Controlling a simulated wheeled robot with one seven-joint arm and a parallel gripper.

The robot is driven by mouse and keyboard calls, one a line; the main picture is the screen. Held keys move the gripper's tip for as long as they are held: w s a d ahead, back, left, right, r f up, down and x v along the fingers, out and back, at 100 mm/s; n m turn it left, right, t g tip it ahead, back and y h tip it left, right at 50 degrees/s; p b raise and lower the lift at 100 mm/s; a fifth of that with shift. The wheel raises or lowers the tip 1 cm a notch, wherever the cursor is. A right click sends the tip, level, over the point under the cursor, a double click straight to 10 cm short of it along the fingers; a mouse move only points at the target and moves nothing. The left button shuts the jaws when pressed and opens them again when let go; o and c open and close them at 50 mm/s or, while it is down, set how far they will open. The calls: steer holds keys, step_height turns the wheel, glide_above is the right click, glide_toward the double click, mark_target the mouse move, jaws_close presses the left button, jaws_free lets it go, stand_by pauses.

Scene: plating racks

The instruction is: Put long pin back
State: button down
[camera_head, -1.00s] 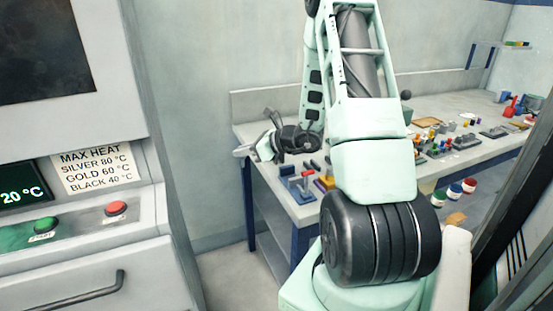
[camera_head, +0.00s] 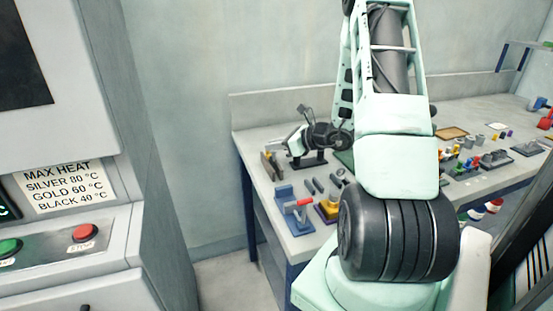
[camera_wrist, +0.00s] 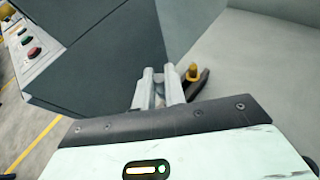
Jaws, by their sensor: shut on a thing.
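My gripper (camera_head: 290,148) is over the far left corner of the workbench (camera_head: 310,240), partly hidden by its own wrist. In the wrist view my gripper (camera_wrist: 160,90) has its two pale fingers close together, shut on a slim thing (camera_wrist: 159,96). Most of that thing is hidden between the fingers, so its length cannot be told; it fits the long pin. A yellow-topped post (camera_wrist: 192,72) with a dark curved part stands just right of the fingers. I cannot make out an empty place for the pin.
A blue fixture with a red handle (camera_head: 298,203) and a yellow block (camera_head: 327,209) stand at the bench's front left. Several small parts (camera_head: 470,160) crowd its right side. A grey machine with a red button (camera_head: 84,232) stands at left, with floor between.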

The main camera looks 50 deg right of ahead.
steer(key=shift+f, duration=2.35)
steer(key=shift+f, duration=0.3)
steer(key=c, duration=1.5)
jaws_free()
steer(key=shift+o, duration=0.2)
